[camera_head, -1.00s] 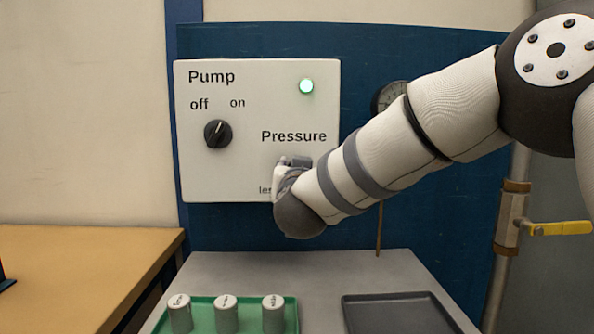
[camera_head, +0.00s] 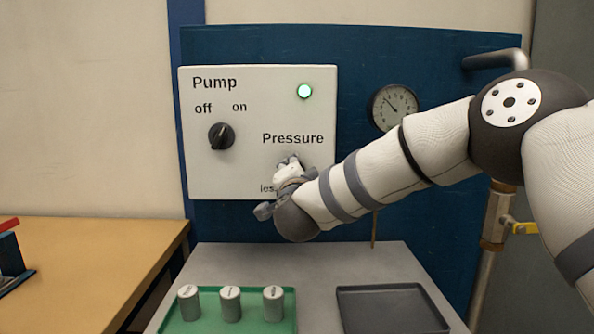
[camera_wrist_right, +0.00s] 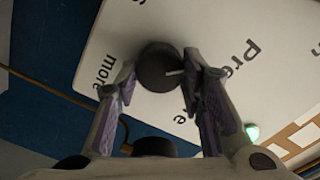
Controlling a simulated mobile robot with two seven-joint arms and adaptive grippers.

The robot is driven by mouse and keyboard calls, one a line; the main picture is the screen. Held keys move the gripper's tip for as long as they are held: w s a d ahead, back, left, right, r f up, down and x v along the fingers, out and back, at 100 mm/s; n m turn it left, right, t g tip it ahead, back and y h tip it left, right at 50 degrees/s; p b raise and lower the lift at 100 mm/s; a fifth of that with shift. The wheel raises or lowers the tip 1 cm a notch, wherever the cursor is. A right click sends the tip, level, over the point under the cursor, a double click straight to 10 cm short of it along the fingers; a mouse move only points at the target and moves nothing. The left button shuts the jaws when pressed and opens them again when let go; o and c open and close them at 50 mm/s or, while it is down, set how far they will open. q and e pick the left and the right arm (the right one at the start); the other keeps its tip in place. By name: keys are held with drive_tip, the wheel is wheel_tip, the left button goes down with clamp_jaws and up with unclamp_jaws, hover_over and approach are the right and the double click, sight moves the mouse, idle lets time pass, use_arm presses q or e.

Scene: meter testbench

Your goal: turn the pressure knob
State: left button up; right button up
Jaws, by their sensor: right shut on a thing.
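The pressure knob (camera_wrist_right: 158,68) is a round black knob with a pale pointer line, on the white panel (camera_head: 240,180) under the word "Pressure". In the head view my right gripper (camera_head: 288,168) is in front of it and hides it. In the right wrist view my right gripper (camera_wrist_right: 160,78) is shut on the knob, with one finger on each side. The gripper looks rotated in the head view. The dial gauge (camera_head: 394,107) to the right of the panel is uncovered, with its needle pointing to the upper left. My left gripper is not in view.
The pump knob (camera_head: 221,136) and a lit green lamp (camera_head: 305,91) are on the same panel. Below, a green tray (camera_head: 250,325) holds several grey cylinders, beside an empty dark tray (camera_head: 390,310). A yellow-handled valve (camera_head: 524,228) stands at the right.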

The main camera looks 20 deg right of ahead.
drive_tip(key=shift+m, duration=1.6)
drive_tip(key=shift+m+p, duration=0.3)
drive_tip(key=o, duration=1.1)
drive_tip(key=shift+o, duration=0.2)
drive_tip(key=v, duration=1.2)
